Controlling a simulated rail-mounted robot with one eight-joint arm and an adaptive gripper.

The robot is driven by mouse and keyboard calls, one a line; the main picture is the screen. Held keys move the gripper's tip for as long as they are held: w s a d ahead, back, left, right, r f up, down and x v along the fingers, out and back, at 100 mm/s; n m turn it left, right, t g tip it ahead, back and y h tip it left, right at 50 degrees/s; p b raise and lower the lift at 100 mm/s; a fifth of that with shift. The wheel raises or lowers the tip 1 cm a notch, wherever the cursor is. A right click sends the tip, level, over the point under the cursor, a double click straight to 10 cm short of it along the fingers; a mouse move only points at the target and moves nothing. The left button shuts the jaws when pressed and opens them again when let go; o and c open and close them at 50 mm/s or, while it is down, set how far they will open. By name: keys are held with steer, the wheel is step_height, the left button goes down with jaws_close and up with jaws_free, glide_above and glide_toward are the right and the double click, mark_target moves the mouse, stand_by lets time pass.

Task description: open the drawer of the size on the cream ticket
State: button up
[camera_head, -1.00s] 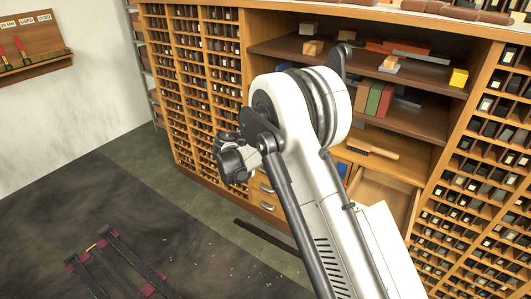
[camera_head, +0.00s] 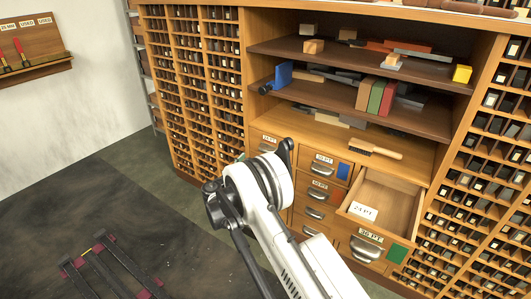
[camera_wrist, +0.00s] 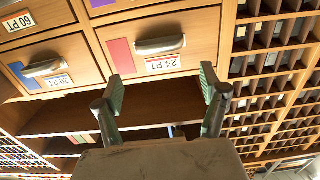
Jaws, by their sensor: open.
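In the head view a pale card (camera_head: 363,210), seemingly reading 24 PT, shows at the open drawer (camera_head: 395,205) on the right. The top-left drawer (camera_head: 270,139) has a label seemingly reading 24 PT. In the upside-down wrist view the drawer labelled 24 PT (camera_wrist: 205,40) is closed, with a metal cup handle (camera_wrist: 160,45) and a pink tag. My gripper (camera_wrist: 162,92) is open and empty, its fingers toward that drawer front and apart from the handle. My gripper cannot be made out in the head view; my arm hides part of the drawers.
A closed drawer with a blue tag (camera_head: 343,171) stands beside the top-left one. The open drawer juts out on the right. Shelves above hold coloured blocks (camera_head: 375,97) and a brush (camera_head: 375,150). Type racks flank the drawers.

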mark_target(265, 150)
steer(key=b+x, duration=0.2)
steer(key=x, duration=0.8)
steer(key=shift+w+d+b, duration=0.15)
steer(key=shift+w+b, duration=0.05)
steer(key=shift+b, duration=0.15)
